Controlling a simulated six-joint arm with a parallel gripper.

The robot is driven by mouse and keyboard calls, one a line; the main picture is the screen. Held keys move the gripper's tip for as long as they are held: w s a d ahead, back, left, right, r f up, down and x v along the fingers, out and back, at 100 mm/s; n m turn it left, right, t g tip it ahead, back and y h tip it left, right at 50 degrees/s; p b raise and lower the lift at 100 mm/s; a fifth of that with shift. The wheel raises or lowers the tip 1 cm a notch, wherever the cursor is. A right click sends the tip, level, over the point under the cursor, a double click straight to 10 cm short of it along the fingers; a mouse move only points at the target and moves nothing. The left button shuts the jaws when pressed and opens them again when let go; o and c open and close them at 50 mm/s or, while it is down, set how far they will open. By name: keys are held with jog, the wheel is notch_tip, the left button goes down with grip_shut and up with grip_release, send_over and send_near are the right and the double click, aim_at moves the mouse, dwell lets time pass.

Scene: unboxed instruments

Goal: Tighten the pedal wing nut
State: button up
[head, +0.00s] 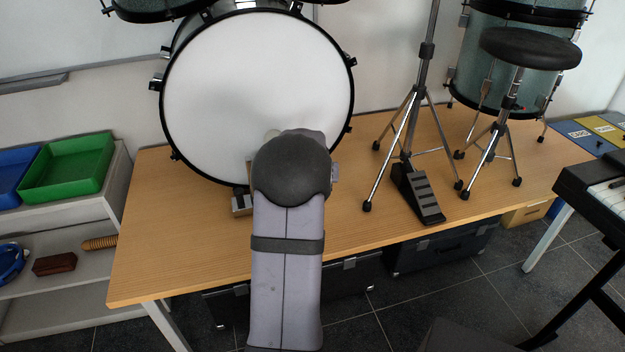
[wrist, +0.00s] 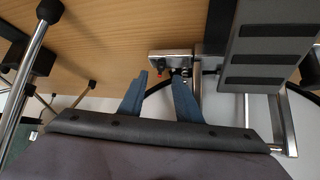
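The pedal's grey footboard with black strips (wrist: 268,45) lies to the right. In the head view, my arm covers most of the pedal and my fingers. A metal piece of the pedal (head: 240,204) shows left of the arm, below the bass drum (head: 255,85).
The wooden table (head: 190,240) is clear on the left and front. A hi-hat stand with its pedal (head: 418,192) and a black stool (head: 530,48) stand to the right. A shelf with a green bin (head: 68,168) is at left, a keyboard (head: 605,195) at far right.

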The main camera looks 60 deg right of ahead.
jog(key=shift+x, duration=1.5)
jog(key=shift+c, duration=0.3)
grip_shut()
jog(key=shift+r, duration=0.1)
jog(key=p, duration=0.4)
jog(key=shift+r+m+g, duration=0.3)
jog(key=p, duration=0.4)
jog(key=shift+w+f+m+p, duration=0.1)
jog(key=shift+m+p, duration=0.2)
jog(key=shift+f+g, duration=0.25)
jog(key=shift+g, duration=0.05)
jog(key=shift+o, duration=0.3)
grip_release()
